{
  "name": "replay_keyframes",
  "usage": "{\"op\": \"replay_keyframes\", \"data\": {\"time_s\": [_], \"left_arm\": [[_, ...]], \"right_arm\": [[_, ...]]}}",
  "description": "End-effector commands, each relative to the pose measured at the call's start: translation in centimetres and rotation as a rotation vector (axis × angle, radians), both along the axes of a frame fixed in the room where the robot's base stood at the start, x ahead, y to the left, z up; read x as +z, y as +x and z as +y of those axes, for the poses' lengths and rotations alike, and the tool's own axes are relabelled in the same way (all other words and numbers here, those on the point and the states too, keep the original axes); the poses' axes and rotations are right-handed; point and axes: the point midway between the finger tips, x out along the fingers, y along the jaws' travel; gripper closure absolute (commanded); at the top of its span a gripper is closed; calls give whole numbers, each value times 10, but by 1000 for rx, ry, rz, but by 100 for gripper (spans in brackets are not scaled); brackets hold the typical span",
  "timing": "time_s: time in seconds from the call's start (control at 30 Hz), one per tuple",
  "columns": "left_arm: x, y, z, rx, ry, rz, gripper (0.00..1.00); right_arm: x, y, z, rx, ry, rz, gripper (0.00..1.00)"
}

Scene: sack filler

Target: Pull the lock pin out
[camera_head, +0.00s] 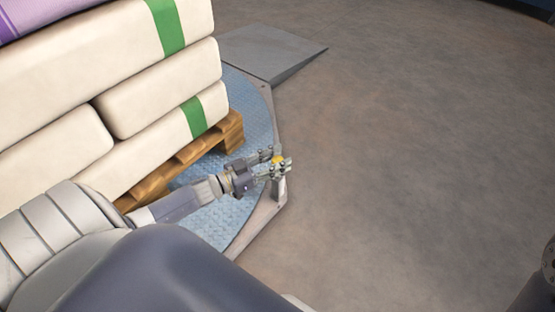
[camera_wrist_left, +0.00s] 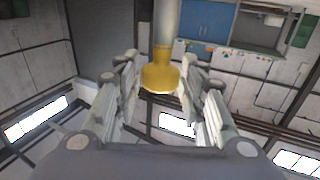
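The fingers are spread, and a narrow gap seems to show beside the knob. The pin's shaft is hidden. My right gripper is not in view.
A wooden pallet (camera_head: 225,134) stacked with cream sacks (camera_head: 165,85) stands on the blue turntable plate (camera_head: 252,100), close to my left arm. A grey ramp (camera_head: 268,48) lies behind the plate. The brown floor (camera_head: 420,150) to the right is clear.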

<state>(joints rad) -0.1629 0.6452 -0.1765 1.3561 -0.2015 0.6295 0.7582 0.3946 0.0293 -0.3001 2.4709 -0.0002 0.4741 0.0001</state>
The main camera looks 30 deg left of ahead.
Motion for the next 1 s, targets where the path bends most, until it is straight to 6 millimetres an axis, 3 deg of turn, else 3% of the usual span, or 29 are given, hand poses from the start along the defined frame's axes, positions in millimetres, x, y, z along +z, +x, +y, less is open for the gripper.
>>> {"op": "replay_keyframes", "data": {"time_s": [0.47, 1.0], "left_arm": [[-1, -8, 5, 2, 3, 3, 52], [-1, -96, 49, 3, 3, 3, 52]], "right_arm": [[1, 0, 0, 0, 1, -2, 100], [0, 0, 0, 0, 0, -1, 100]]}}
